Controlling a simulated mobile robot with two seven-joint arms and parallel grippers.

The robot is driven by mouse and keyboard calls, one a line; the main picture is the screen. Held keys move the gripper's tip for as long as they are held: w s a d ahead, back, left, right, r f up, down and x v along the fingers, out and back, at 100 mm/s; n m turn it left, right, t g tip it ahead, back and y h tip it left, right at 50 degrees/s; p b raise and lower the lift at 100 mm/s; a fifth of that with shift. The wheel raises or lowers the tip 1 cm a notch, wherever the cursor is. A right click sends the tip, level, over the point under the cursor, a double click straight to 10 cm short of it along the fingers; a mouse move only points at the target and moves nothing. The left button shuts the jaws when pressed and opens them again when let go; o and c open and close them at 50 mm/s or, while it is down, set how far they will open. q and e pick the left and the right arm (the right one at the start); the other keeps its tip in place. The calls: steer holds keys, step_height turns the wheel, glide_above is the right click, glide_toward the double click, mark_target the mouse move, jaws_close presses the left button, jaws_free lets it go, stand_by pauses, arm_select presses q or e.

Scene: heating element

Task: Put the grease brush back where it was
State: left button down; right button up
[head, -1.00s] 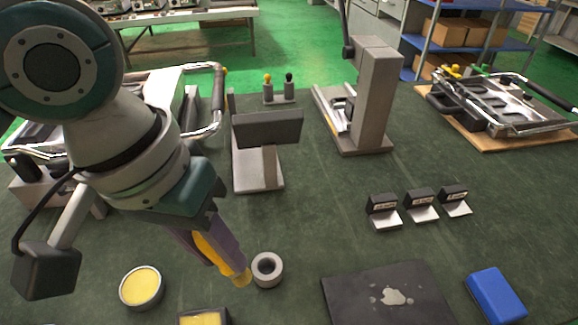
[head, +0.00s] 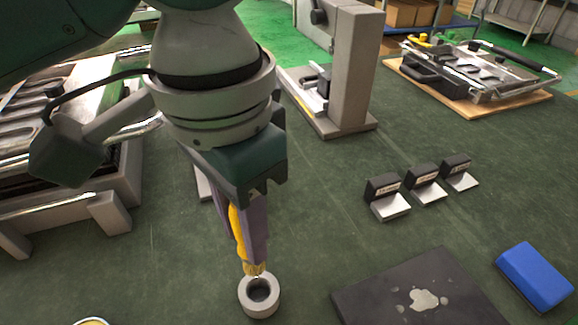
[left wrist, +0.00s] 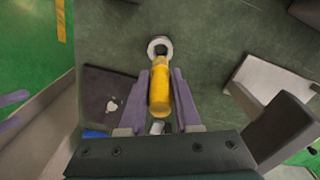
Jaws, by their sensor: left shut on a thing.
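The grease brush has a yellow handle (head: 237,222) and pale bristles pointing down. My left gripper (head: 250,245) is shut on it; in the left wrist view the yellow handle (left wrist: 159,92) lies between the purple fingers. A round grey holder (head: 260,306) with a dark hole stands on the table just below the bristles. In the head view the bristle tip overlaps the holder's far rim; whether it is in the hole cannot be told. The holder also shows in the left wrist view (left wrist: 152,43). Two purple finger-like pieces (left wrist: 12,98) at that view's left edge seem to be my right gripper, mostly cut off.
A dark plate with a pale patch (head: 395,295) and a blue block (head: 534,276) lie right of the holder. Several small labelled blocks (head: 422,186) stand behind them. A yellow-filled tin (head: 91,322) is cut off at the bottom. A grey press (head: 345,75) stands further back.

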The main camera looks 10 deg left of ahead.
mark_target(249, 269)
arm_select(q)
step_height(249, 269, down, 5)
steer(key=shift+r+b, duration=0.1)
steer(key=shift+b, duration=0.3)
step_height(249, 269, down, 4)
steer(key=shift+f+b, duration=0.15)
steer(key=shift+b, duration=0.45)
steer(key=shift+f, duration=0.1)
steer(key=shift+f, duration=0.15)
steer(key=c, duration=0.6)
jaws_free()
